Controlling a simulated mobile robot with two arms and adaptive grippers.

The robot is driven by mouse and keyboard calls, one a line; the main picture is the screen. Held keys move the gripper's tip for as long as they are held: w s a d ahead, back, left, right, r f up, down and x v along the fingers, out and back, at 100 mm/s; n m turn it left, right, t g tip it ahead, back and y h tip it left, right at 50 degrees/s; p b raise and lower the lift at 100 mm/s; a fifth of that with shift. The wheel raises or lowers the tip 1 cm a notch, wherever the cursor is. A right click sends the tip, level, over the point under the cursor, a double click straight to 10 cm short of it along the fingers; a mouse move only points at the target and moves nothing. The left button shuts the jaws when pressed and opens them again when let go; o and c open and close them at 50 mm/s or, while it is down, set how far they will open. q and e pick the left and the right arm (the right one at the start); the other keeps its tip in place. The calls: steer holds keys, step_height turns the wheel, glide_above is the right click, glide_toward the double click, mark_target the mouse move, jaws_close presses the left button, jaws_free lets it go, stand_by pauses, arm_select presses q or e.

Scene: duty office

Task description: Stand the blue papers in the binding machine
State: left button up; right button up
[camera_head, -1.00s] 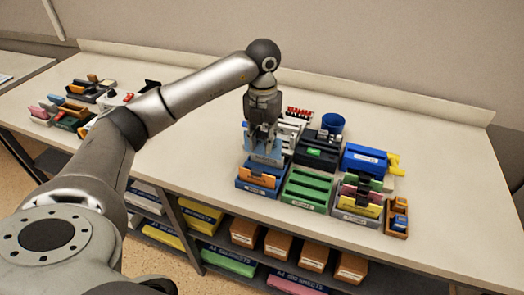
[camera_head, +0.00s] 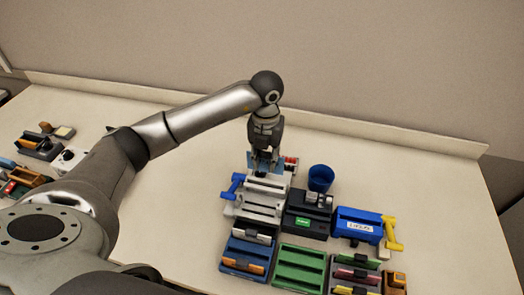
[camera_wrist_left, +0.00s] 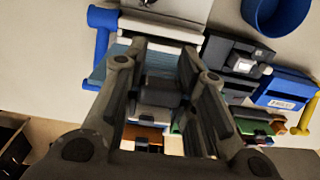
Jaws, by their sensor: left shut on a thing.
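My left gripper (camera_head: 264,166) points down and is shut on the blue papers (camera_head: 251,160), a light blue sheet stack held upright. The papers also show in the left wrist view (camera_wrist_left: 122,62), partly hidden by the fingers. The gripper is over the rear part of a white slotted machine (camera_head: 262,196) with a blue lever (camera_head: 233,187); I read no name on it. Whether the papers touch the machine cannot be told. My right gripper is not in view.
A black machine with a green label (camera_head: 305,222) and a blue cup (camera_head: 321,178) stand to the right. Further right is a blue box with a yellow handle (camera_head: 357,225). Blue (camera_head: 243,263) and green (camera_head: 298,270) trays stand in front. The table (camera_head: 180,225) left of them is clear.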

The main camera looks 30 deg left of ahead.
mark_target(265, 169)
arm_select(q)
steer(key=shift+s+d+f, duration=0.15)
steer(key=shift+s+f, duration=0.05)
steer(key=shift+f, duration=0.05)
steer(key=shift+s+f+b, duration=0.1)
steer(key=shift+f+b, duration=0.15)
steer(key=shift+b, duration=0.15)
steer(key=shift+f+b, duration=0.35)
steer(key=shift+f, duration=0.3)
step_height(265, 169, down, 2)
steer(key=shift+f+b, duration=0.1)
steer(key=shift+b, duration=0.55)
steer(key=shift+f+b, duration=0.6)
steer(key=shift+f, duration=0.3)
steer(key=shift+f+b, duration=0.85)
steer(key=shift+f, duration=0.3)
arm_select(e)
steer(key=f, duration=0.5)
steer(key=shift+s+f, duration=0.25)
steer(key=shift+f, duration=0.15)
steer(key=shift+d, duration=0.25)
arm_select(q)
steer(key=o, duration=1)
